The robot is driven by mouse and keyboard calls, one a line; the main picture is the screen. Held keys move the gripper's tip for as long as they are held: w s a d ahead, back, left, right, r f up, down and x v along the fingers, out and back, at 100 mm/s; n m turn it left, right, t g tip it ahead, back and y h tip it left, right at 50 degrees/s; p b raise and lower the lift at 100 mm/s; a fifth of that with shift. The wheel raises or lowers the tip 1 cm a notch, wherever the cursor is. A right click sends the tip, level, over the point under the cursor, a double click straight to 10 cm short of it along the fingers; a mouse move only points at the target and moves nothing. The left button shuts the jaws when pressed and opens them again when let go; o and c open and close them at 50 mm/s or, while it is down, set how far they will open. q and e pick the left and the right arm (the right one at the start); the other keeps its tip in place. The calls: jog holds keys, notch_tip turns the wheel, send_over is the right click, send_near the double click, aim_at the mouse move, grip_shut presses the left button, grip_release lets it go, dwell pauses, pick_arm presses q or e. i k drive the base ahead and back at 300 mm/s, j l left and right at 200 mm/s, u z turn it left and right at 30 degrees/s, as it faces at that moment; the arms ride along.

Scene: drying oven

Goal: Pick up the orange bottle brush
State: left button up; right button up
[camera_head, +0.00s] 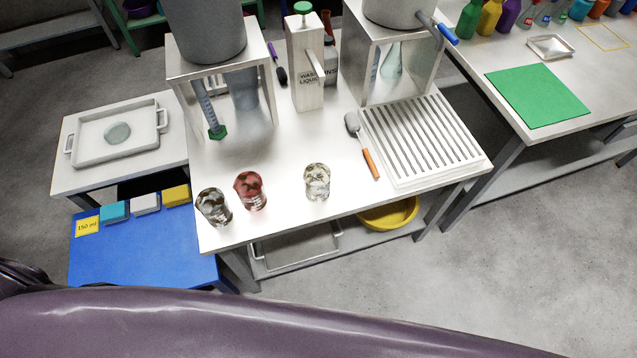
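The orange bottle brush (370,163) lies on the white table (290,215) in the camera_head view. Its orange handle points toward the near edge of the table, and its grey head points away. It lies just left of the slatted drying rack, close to the rack's left edge. Nothing covers it. Neither of my grippers shows in this view, so I cannot see whether they are open or shut.
Three glass beakers (317,182) stand along the table's near edge, left of the brush. The white drying rack (405,182) is to the right. A purple-handled brush (281,76) lies near the back.

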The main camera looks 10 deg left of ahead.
aim_at(352, 121)
jog(key=u, duration=0.6)
jog(key=i+l+u, duration=0.1)
jog(key=l+u, duration=1.15)
jog(key=l, duration=0.2)
jog(key=k, duration=0.05)
